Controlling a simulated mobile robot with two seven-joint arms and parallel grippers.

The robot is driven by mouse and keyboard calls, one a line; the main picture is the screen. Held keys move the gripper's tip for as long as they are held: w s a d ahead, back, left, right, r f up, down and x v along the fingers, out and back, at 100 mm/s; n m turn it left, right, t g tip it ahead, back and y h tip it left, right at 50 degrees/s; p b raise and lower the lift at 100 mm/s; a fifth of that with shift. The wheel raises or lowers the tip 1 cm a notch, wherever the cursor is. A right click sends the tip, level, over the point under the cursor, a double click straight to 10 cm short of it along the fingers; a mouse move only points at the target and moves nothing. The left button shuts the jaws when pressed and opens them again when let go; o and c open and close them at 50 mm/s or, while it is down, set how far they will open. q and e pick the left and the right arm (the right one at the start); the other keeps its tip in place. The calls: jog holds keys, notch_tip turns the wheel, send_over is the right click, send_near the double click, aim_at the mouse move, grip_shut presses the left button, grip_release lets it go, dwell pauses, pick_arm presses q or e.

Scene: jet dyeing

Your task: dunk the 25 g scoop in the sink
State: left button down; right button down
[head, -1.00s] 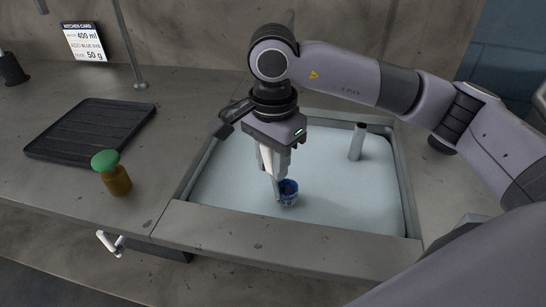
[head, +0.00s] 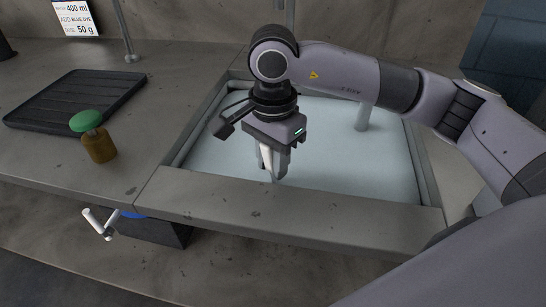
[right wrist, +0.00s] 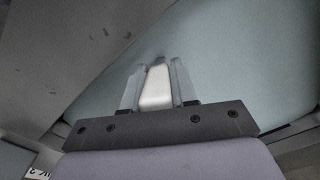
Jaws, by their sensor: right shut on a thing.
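The 25 g scoop shows only by its white handle (head: 267,160), between the fingers of my right gripper (head: 273,172). Its blue cup is out of sight, hidden by the water or the sink's front edge. The gripper points down into the sink (head: 428,172), close to the front wall, with its tips at the pale blue water. In the right wrist view, the white handle (right wrist: 156,88) lies between the two fingers. My left gripper is not in view.
A brown bottle (head: 99,146) with a green top and a black ribbed tray (head: 75,100) stand on the counter at left. A grey pipe (head: 362,117) rises from the sink's right part. A white handle (head: 99,224) sticks out below the counter front.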

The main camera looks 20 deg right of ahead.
jog(key=shift+d, duration=0.15)
jog(key=shift+s+d, duration=0.9)
jog(key=shift+d, duration=0.2)
jog(key=shift+b, duration=0.3)
jog(key=shift+w+a, duration=0.9)
jog(key=shift+a, duration=0.3)
jog(key=shift+d, duration=0.1)
